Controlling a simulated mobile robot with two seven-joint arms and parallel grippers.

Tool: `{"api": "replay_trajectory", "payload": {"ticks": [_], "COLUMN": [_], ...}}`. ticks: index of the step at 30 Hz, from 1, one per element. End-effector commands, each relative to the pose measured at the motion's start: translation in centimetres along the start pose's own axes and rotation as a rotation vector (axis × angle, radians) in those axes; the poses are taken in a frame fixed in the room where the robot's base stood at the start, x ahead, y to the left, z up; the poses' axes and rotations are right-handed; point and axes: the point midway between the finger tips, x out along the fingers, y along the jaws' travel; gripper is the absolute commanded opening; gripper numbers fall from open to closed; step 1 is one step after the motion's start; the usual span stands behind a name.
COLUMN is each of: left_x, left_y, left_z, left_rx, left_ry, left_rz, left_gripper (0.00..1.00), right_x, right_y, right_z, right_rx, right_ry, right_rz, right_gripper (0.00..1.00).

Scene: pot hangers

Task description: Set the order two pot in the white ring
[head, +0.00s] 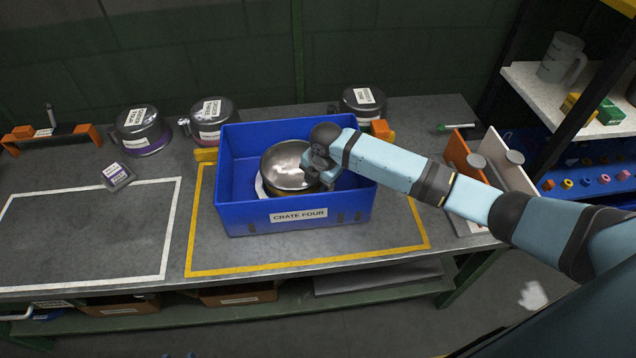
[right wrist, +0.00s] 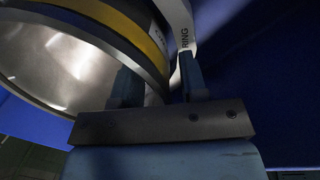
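A steel pot (head: 288,165) sits in the blue crate labelled CRATE FOUR (head: 235,216). The right wrist view shows its shiny metal (right wrist: 70,60) and a yellow band. I cannot read an order label on it. A white ring (head: 260,188) shows at the pot's lower left; its marked part (right wrist: 184,25) is beside the pot in the right wrist view. How fully the pot sits in the ring is hidden. My right gripper (head: 322,178) is at the pot's right side. Its fingers (right wrist: 160,80) are apart, with the pot's edge between them. My left gripper is not in view.
Lidded pots (head: 141,130), (head: 212,118), (head: 362,104) stand behind and left of the crate. A small dark labelled box (head: 118,176) lies near the white-outlined area (head: 90,235), which is clear.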

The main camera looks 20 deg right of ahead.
Motion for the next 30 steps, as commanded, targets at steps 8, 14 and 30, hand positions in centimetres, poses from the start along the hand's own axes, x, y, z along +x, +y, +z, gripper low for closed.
{"api": "replay_trajectory", "payload": {"ticks": [8,14,30], "left_x": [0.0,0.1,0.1], "left_y": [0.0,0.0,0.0], "left_z": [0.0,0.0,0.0], "left_rx": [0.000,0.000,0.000], "left_ry": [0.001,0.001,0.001], "left_rz": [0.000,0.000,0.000], "left_gripper": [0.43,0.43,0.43], "right_x": [-6.0,-9.4,-11.1], "right_y": [0.1,0.1,0.0], "right_z": [0.1,0.0,0.0], "right_rx": [-0.003,-0.002,0.000], "right_ry": [-0.003,-0.002,0.000], "right_rz": [0.004,0.003,0.000], "right_gripper": [0.40,0.40,0.40]}}
